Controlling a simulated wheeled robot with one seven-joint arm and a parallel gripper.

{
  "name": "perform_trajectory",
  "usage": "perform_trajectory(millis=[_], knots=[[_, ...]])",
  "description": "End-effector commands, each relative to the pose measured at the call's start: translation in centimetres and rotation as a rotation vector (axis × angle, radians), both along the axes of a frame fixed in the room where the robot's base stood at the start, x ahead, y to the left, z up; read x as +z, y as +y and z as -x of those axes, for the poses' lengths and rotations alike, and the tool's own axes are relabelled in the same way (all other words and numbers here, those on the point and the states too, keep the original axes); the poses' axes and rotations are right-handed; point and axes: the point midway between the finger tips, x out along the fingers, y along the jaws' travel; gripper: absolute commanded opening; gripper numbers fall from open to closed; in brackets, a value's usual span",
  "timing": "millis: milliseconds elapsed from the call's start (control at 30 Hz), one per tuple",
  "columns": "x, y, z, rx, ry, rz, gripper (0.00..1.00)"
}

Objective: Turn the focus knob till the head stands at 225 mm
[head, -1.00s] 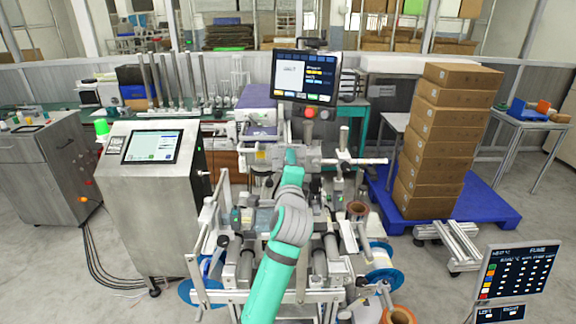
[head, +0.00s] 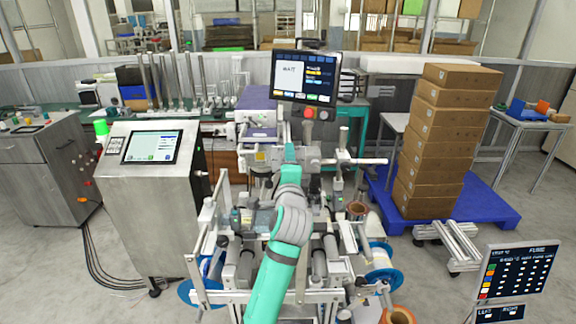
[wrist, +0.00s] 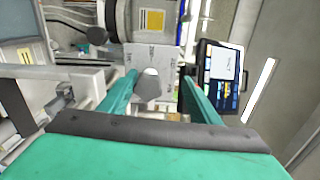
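My gripper (wrist: 158,78) is open. Its two teal fingers stand on either side of a grey rounded knob (wrist: 152,88) in the wrist view. The knob is in front of a pale metal plate (wrist: 163,60); a gap shows between it and the right finger, and I cannot tell whether the left finger touches it. A grey housing with a yellow label (wrist: 151,20) is above it. In the head view my gripper (head: 290,152) is at the machine's upper middle and my arm hides the knob. The dark display (head: 305,77) stands above; its reading is too small to tell.
A red button (head: 308,113) is below the display. A horizontal bar (head: 362,161) sticks out to the right of my gripper. A steel cabinet with a screen (head: 152,147) stands at the left, and stacked cartons (head: 436,140) at the right. Rollers and reels fill the machine's lower part.

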Motion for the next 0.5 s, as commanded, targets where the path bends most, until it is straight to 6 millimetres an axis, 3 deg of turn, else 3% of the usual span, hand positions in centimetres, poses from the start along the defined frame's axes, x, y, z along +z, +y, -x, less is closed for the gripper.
perform_trajectory(millis=[333,500], knots=[[0.2,-0.1,0.2,-0.003,-0.005,0.000,0.50],[0.1,-0.1,1.7,-0.002,-0.004,0.001,0.50]])
